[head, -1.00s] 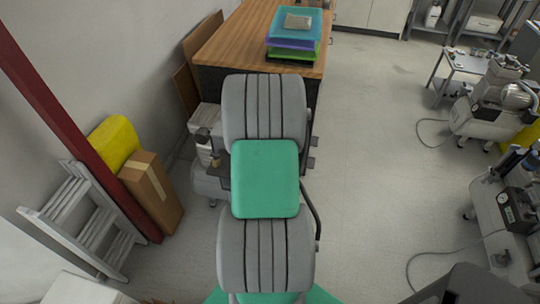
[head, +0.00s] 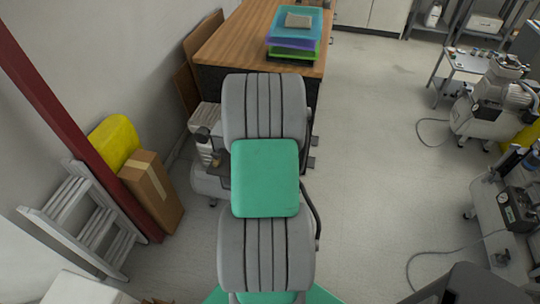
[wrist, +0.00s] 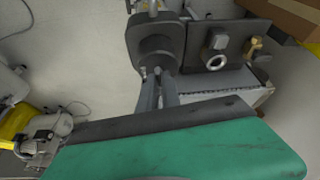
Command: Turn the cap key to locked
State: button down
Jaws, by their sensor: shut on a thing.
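In the wrist view, the two grey fingers of my gripper (wrist: 158,76) reach up to a dark round housing (wrist: 157,38) and are closed at its lower edge. The cap key between the fingertips is mostly hidden, so its angle cannot be told. Beside the housing is a dark panel (wrist: 233,30) with a round metal fitting (wrist: 215,63) and a brass fitting (wrist: 254,46). In the head view, my arm covers most of this unit (head: 207,182), and my gripper is hidden.
A wooden bench (head: 235,45) with stacked trays (head: 293,43) stands beyond the unit. A stepladder (head: 80,215), a cardboard box (head: 152,190) and a red post (head: 75,120) stand at left. Other compressors (head: 490,108) stand at right. The floor between is clear, apart from hoses.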

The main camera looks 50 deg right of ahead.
jog(key=shift+w+f+m+b, duration=0.1)
jog(key=shift+m+b, duration=0.3)
jog(key=shift+b, duration=0.1)
jog(key=c, duration=1.5)
grip_release()
jog(key=shift+g, duration=0.3)
jog(key=shift+c, duration=0.2)
jog(key=v, duration=0.8)
